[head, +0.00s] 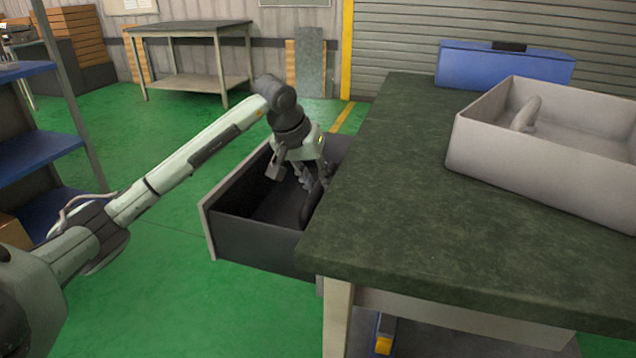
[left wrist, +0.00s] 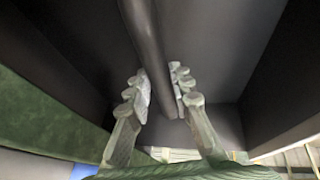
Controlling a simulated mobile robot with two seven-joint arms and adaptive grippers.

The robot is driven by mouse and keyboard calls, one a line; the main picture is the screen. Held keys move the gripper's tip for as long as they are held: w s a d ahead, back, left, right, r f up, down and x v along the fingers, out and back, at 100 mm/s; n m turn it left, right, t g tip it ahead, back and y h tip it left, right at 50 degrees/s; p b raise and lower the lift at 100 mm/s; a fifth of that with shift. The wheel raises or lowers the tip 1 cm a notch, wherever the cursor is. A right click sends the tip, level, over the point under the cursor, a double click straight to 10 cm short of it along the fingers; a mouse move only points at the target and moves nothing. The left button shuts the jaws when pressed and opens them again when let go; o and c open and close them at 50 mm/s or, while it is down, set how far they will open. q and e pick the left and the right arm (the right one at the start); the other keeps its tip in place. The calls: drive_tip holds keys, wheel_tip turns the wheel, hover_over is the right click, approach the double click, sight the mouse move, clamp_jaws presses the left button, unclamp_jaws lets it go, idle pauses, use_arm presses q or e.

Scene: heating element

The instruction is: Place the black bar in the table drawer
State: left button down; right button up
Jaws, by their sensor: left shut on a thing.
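The open table drawer (head: 254,240) is dark and sticks out from the left side of the green-topped table. My left gripper (head: 308,182) points down inside the drawer opening, close to the table edge. It is shut on the black bar (head: 313,203), which shows as a dark curved piece below the fingers. In the left wrist view the bar (left wrist: 148,45) runs between the two fingers of my left gripper (left wrist: 160,90), with dark drawer walls around it. Whether the bar touches the drawer floor I cannot tell. My right gripper is not in view.
The table top (head: 400,200) overhangs the drawer's right end. A grey open bin (head: 540,180) holding a grey piece and a blue case (head: 470,68) stand on it. Blue shelving (head: 45,150) is at the left. Green floor is clear in front of the drawer.

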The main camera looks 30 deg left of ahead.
use_arm(q)
drive_tip(key=c, duration=1.3)
unclamp_jaws()
drive_tip(key=shift+c, duration=0.2)
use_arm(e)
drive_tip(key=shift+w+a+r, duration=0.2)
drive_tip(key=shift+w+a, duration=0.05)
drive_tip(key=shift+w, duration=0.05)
use_arm(q)
drive_tip(key=shift+r, duration=0.2)
drive_tip(key=v, duration=1.1)
drive_tip(key=shift+s+r+p, duration=0.25)
drive_tip(key=shift+r+p, duration=0.05)
drive_tip(key=shift+p, duration=0.05)
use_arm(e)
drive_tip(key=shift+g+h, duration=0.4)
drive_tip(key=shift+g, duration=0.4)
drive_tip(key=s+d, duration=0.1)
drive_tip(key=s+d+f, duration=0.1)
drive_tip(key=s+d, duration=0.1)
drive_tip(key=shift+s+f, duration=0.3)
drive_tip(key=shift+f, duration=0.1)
use_arm(q)
drive_tip(key=shift+a, duration=0.1)
